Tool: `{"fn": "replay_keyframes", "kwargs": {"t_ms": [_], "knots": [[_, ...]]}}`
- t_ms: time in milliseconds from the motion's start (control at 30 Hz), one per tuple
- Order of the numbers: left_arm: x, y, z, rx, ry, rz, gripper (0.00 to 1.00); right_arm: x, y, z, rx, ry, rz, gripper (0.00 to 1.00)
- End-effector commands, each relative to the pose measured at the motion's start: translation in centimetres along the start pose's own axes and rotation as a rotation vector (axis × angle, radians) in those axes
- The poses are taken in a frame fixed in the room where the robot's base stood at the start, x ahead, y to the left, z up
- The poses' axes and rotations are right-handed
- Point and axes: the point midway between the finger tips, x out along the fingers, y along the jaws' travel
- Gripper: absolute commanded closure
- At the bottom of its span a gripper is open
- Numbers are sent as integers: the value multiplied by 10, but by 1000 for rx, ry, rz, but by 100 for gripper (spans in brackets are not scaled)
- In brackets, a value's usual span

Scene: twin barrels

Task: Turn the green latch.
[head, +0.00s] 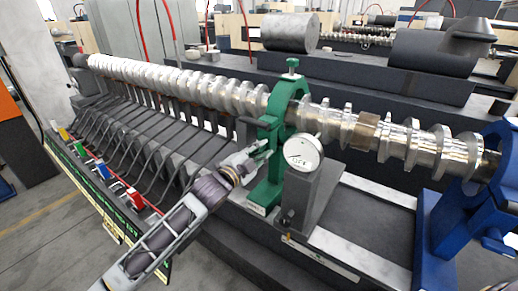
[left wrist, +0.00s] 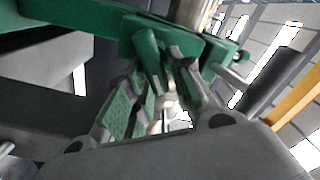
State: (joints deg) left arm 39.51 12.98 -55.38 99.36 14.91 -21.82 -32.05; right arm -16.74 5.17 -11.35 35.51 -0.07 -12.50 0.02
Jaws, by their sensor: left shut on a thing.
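The green stand (head: 275,172) rings the long metal screw shaft near the middle of the head view. The green latch (head: 268,121) sticks out at the stand's left side. My left gripper (head: 259,151) reaches up to it from below left. In the left wrist view, its fingers (left wrist: 167,75) are shut on a green piece (left wrist: 149,52), which I take to be the latch. The fingers hide part of it. The piece is tilted beside the metal shaft. My right gripper is not in view.
A dial gauge (head: 303,152) on a grey block stands just right of the green stand. A blue stand (head: 440,235) holds the shaft's right end. A row of dark bent rods (head: 140,135) lies to the left. Coloured switches (head: 102,170) line the front panel.

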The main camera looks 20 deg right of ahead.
Motion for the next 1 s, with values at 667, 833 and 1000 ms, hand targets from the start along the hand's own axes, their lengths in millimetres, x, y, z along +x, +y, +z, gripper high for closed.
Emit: {"fn": "replay_keyframes", "kwargs": {"t_ms": [667, 833, 1000], "knots": [[0, 12, 4, 533, -2, 4, 100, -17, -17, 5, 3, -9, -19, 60], [0, 14, 4, 580, -2, 3, 100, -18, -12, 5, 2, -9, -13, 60], [0, 14, 5, 595, -2, 3, 100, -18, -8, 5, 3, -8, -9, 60]]}}
